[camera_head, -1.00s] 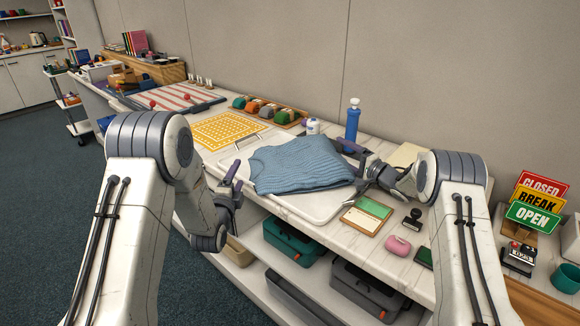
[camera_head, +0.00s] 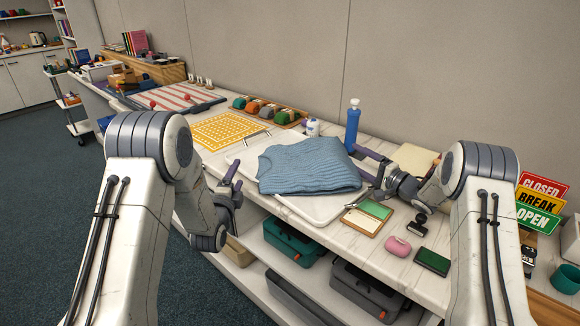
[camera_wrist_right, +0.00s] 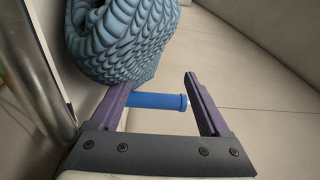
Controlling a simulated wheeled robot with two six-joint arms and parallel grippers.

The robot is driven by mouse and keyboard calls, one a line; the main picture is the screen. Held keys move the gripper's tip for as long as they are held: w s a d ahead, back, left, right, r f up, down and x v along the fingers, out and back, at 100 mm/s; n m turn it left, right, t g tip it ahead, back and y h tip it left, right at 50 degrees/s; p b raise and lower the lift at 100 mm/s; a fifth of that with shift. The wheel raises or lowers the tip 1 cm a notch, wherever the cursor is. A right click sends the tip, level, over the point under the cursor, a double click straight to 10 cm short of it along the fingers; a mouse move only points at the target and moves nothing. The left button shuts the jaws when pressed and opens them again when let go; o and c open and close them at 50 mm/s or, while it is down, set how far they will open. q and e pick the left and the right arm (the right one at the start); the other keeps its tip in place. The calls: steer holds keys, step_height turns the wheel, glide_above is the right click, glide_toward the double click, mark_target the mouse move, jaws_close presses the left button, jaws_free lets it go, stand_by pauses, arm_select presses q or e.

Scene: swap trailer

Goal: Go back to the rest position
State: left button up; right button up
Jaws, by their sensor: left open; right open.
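My left gripper (camera_head: 232,178) is open and empty, in front of the table's near edge and left of the blue folded sweater. My right gripper (camera_head: 362,162) is open beside the right side of the sweater (camera_head: 308,165), which lies folded on a white board (camera_head: 318,210) on the table. In the right wrist view the two purple fingers (camera_wrist_right: 158,92) stand apart with nothing gripped. The sweater (camera_wrist_right: 118,40) shows beyond the left finger there, and a blue bottle (camera_wrist_right: 160,101) appears between the fingers, farther off.
The blue bottle (camera_head: 353,128) stands behind the sweater near the wall. A green-and-tan card holder (camera_head: 368,216), a black stamp (camera_head: 418,222) and a pink object (camera_head: 398,246) lie near my right arm. Signs (camera_head: 540,202) stand at far right. Bins sit on the shelf below.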

steer(key=shift+s+d+f, duration=0.25)
steer(key=shift+d+f, duration=0.35)
steer(key=shift+d, duration=0.15)
steer(key=shift+d+f, duration=0.1)
steer(key=shift+d, duration=0.35)
steer(key=shift+s+d+r+p, duration=0.25)
steer(key=shift+d+p, duration=0.1)
steer(key=shift+d, duration=0.3)
steer(key=shift+s+d+r, duration=0.1)
steer(key=shift+s+d, duration=0.05)
steer(key=shift+d, duration=0.35)
steer(key=shift+s+d, duration=0.15)
steer(key=shift+d, duration=0.3)
steer(key=shift+r+p, duration=0.1)
steer(key=shift+p, duration=0.25)
